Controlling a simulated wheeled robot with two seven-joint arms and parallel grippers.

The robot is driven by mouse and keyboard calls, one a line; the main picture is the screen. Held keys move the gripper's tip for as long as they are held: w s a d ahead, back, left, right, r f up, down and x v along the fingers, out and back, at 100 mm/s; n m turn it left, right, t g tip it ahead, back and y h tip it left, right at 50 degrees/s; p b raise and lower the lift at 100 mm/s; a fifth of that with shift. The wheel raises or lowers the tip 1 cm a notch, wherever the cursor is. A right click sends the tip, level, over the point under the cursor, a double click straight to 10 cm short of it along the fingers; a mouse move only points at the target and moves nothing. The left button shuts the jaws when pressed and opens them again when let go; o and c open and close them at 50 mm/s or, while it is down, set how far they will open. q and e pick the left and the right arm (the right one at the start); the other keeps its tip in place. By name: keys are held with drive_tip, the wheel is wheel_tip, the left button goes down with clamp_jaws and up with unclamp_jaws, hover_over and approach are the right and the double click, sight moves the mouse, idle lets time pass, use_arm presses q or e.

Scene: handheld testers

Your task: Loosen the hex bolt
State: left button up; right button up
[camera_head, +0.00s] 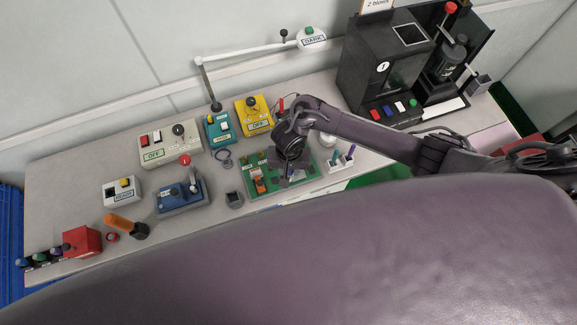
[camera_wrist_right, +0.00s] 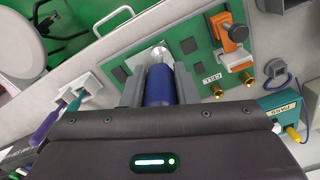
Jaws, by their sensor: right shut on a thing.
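A green board (camera_head: 278,192) lies on the bench below my right gripper (camera_head: 286,176); it also fills the upper middle of the right wrist view (camera_wrist_right: 192,30). My right gripper (camera_wrist_right: 158,88) is shut on a blue-handled tool (camera_wrist_right: 158,80), one finger on each side. A silver metal part (camera_wrist_right: 160,52) shows at the far end of the handle, over the board. I cannot tell whether this is the tool's tip or the hex bolt. No separate bolt head is clearly visible; the gripper and tool hide that spot. My left gripper is out of view.
An orange clamp-like part (camera_wrist_right: 235,32) and brass fittings (camera_wrist_right: 217,92) stand on the board beside the tool. A white holder (camera_wrist_right: 92,84) with purple and teal tools is on the other side. Control boxes, including a yellow one (camera_head: 253,115), stand behind; a black machine (camera_head: 385,65) is at back right.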

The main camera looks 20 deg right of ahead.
drive_tip(key=n, duration=0.2)
drive_tip(key=shift+n, duration=0.3)
drive_tip(key=shift+d+r+n, duration=0.1)
drive_tip(key=shift+n, duration=0.8)
drive_tip(key=n, duration=0.4)
drive_tip(key=shift+d, duration=0.1)
drive_tip(key=shift+n, duration=0.4)
drive_tip(key=n, duration=0.5)
drive_tip(key=shift+w+d+n+b, duration=0.1)
drive_tip(key=shift+n+b, duration=0.25)
drive_tip(key=shift+n, duration=0.05)
